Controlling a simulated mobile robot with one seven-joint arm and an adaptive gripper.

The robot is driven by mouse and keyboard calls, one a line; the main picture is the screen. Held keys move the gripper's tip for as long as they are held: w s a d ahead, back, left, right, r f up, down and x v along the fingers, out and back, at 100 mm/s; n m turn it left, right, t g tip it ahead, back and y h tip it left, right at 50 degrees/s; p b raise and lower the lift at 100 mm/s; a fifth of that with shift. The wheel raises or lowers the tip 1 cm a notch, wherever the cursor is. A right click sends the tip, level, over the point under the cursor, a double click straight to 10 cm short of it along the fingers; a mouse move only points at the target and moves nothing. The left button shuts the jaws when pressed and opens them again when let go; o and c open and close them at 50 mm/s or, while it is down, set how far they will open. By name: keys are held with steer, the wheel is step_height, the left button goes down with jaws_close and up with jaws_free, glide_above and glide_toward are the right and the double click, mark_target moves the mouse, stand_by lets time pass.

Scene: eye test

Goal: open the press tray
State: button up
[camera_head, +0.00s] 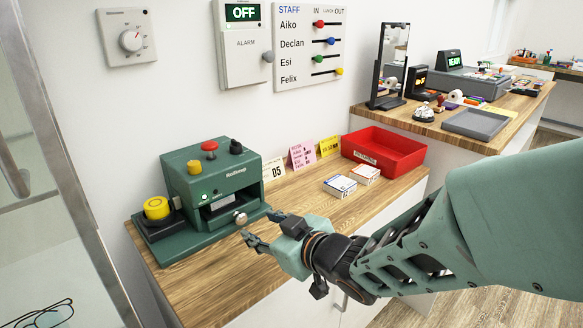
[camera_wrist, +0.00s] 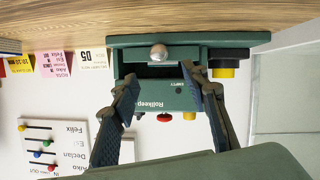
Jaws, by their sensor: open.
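The press (camera_head: 185,182) is a dark green machine on the wooden counter, with a red button, a black knob and a lit green lamp. Its tray (camera_head: 225,217) is low in the front, below a dark opening, and carries a round silver knob (camera_head: 240,218). How far the tray sits in or out I cannot tell. The wrist view shows the press upside down, with the silver knob (camera_wrist: 158,52) at the top centre. My gripper (camera_head: 262,228) is open and empty just in front of the knob. Its fingers (camera_wrist: 162,76) stand apart on either side of the press opening.
A yellow button (camera_head: 157,208) on a black base adjoins the press at left. Note cards (camera_head: 302,154), card boxes (camera_head: 340,185) and a red tray (camera_head: 385,155) stand to the right. A glass panel (camera_head: 40,180) is at far left. The counter's front strip is clear.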

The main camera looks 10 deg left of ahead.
mark_target(243, 219)
steer(key=b+x, duration=0.1)
steer(key=x, duration=0.2)
steer(key=b+x, duration=0.1)
steer(key=x, duration=0.2)
steer(key=b+x, duration=0.1)
steer(key=x, duration=0.2)
steer(key=shift+s+d+f+b, duration=0.1)
steer(key=shift+s+f+b, duration=0.1)
steer(key=shift+f+b, duration=0.2)
steer(key=shift+w+a, duration=0.25)
steer(key=shift+w, duration=0.1)
jaws_close()
